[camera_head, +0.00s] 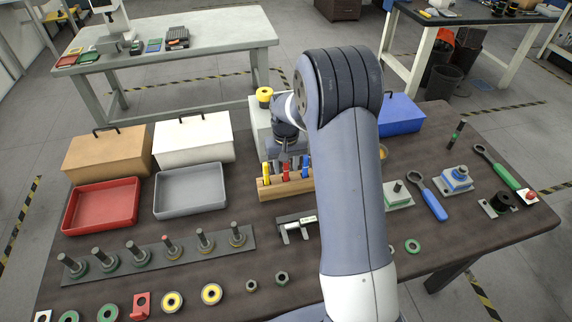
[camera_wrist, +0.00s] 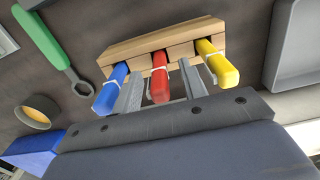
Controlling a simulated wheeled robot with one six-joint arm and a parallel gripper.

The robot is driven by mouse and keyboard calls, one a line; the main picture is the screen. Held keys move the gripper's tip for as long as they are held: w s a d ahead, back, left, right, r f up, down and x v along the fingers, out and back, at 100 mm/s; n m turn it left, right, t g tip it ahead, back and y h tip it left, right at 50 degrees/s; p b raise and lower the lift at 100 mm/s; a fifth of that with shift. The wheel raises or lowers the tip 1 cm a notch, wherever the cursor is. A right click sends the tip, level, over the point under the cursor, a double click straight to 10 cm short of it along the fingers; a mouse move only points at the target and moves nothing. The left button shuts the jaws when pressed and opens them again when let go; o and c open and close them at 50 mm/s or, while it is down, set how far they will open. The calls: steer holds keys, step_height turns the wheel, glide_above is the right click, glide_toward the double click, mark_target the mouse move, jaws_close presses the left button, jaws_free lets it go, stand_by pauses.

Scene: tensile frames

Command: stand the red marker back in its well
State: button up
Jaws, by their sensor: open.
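A wooden block (camera_head: 270,191) holds three markers; it also shows in the wrist view (camera_wrist: 140,45). The red marker (camera_wrist: 159,80) stands in the middle of the block, between the blue marker (camera_wrist: 110,88) and the yellow marker (camera_wrist: 217,65). In the head view the red marker (camera_head: 287,172) is upright, and my forearm hides part of the block's right end. My gripper (camera_wrist: 161,88) is open, with one finger on each side of the red marker. I cannot tell whether the fingers touch it.
A grey tray (camera_head: 190,207) and red tray (camera_head: 78,224) lie to the left. A black and silver caliper-like tool (camera_head: 297,226) lies in front of the block. A row of upright studs (camera_head: 165,246) stands front left. A blue box (camera_head: 402,114) is behind my arm.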

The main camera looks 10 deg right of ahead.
step_height(320, 180, up, 11)
steer(key=shift+f+b, duration=0.1)
steer(key=shift+b, duration=0.55)
steer(key=shift+f+p, duration=1.2)
steer(key=shift+f, duration=3.45)
steer(key=shift+f, duration=0.15)
